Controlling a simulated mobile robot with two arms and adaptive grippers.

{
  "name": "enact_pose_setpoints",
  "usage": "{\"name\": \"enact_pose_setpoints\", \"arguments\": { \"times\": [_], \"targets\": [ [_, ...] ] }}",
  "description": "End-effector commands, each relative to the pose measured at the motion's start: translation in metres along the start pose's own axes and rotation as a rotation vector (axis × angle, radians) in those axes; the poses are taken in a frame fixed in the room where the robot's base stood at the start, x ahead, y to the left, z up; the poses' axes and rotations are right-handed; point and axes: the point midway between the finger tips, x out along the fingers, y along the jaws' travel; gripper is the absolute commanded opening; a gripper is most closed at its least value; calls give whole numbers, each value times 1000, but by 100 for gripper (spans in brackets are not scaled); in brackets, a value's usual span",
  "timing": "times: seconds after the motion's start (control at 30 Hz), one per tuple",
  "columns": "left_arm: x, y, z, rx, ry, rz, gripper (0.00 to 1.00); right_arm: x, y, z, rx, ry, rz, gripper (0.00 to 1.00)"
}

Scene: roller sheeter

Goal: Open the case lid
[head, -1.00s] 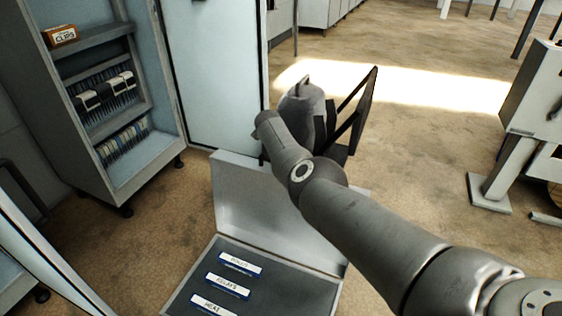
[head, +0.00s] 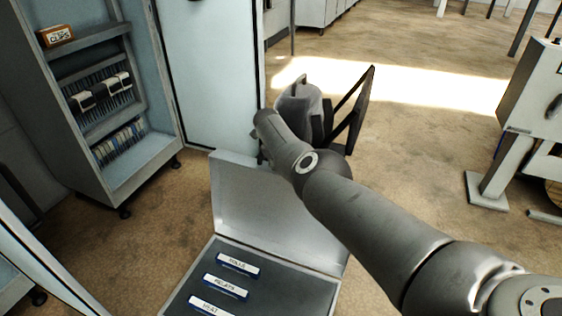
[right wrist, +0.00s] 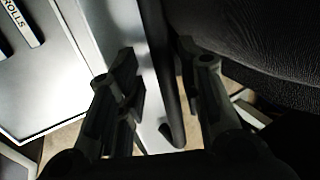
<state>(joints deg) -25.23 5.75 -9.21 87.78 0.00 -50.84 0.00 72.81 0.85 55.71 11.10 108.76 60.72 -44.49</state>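The grey case lid (head: 240,205) stands raised, near upright, at the back of the case base (head: 300,285). Labelled strips lie in the base, among them one reading ROLLS (head: 238,264). In the head view my right arm crosses the lid's right part, and its gripper is hidden behind the arm and the lid's top edge. In the right wrist view my right gripper (right wrist: 162,60) has its fingers apart. The lid's edge (right wrist: 147,85) runs between them; I cannot tell whether they touch it. My left gripper is in neither view.
A grey rounded object with a black frame (head: 350,115) stands just behind the lid. An open cabinet (head: 150,165) with shelves is at the left. A white machine (head: 535,90) is at the right.

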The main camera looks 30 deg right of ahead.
Motion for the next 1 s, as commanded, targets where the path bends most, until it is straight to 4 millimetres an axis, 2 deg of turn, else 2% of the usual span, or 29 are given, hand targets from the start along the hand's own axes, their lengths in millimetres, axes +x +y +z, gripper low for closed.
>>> {"name": "enact_pose_setpoints", "arguments": {
  "times": [0.27, 0.47, 0.87, 1.0],
  "targets": [
    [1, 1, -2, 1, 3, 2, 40, -1, 1, 1, 0, -2, 1, 35],
    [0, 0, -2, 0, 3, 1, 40, -9, -1, 4, 1, -3, -4, 35],
    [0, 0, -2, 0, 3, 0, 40, -31, 1, 0, 4, -2, 1, 35],
    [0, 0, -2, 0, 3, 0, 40, -51, 0, 2, 3, -3, -2, 35]
  ]
}}
